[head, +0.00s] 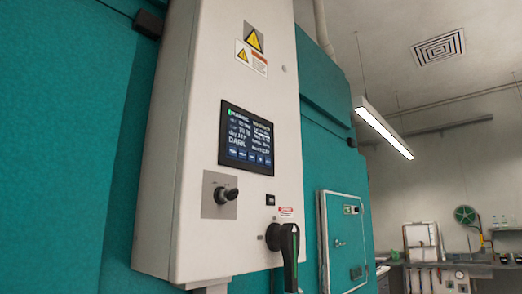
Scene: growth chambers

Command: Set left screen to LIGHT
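One screen (246,138) shows in the head view, set in the front of a tall white control panel (207,75). It is lit, with a dark face, a green logo line at the top, white text and a row of blue buttons along the bottom. The large word at its lower left reads DARK. Most of the smaller text is too small to read. I see no second screen, so I cannot tell by comparison whether this is the left one. My gripper is not in view.
Below the screen are a black knob on a grey plate (219,196) and a black rotary handle (288,252). Teal chamber walls (70,120) flank the panel. A smaller teal door (346,240) stands to the right. A cluttered bench (450,266) is at the far right.

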